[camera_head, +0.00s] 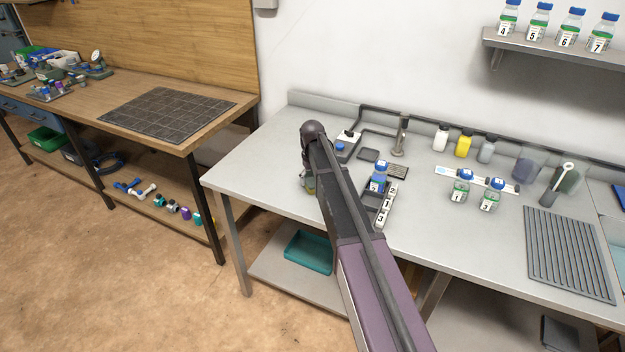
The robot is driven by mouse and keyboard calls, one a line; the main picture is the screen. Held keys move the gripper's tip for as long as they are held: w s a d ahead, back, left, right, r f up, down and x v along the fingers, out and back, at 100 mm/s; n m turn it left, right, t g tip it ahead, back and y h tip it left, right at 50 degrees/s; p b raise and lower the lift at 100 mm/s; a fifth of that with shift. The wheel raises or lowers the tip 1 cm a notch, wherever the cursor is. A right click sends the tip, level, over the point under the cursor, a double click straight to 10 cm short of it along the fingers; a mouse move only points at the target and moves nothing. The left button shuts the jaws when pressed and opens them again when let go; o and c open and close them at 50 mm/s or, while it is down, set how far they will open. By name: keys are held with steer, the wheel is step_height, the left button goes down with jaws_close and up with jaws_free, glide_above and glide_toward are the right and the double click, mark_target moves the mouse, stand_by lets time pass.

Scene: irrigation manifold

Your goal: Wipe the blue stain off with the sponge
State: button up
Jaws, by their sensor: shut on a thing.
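My gripper (307,178) points down over the left part of the grey bench, mostly hidden behind my own arm. It is shut on a small yellow-green thing, which looks like the sponge (310,188). The sponge is low, at or just above the bench top; I cannot tell whether it touches. I cannot make out the blue stain on the visible bench top; my arm covers part of the surface there.
On the grey bench (255,165), right of my arm, stand a blue-capped bottle (379,177) and number blocks (386,206). Further right are bottles 1 (460,188) and 3 (490,195) and a ribbed mat (567,252). The bench's front left is clear.

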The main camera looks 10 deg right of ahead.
steer(key=shift+f, duration=0.15)
steer(key=shift+s+d, duration=0.1)
steer(key=shift+s+d, duration=0.55)
steer(key=shift+d, duration=0.25)
steer(key=shift+s+d, duration=0.5)
steer(key=shift+d, duration=0.25)
steer(key=shift+d, duration=0.1)
steer(key=shift+s+d, duration=0.6)
steer(key=shift+d, duration=0.2)
steer(key=shift+s+d, duration=0.6)
steer(key=shift+d, duration=0.2)
steer(key=shift+w+d, duration=0.45)
steer(key=shift+w, duration=0.3)
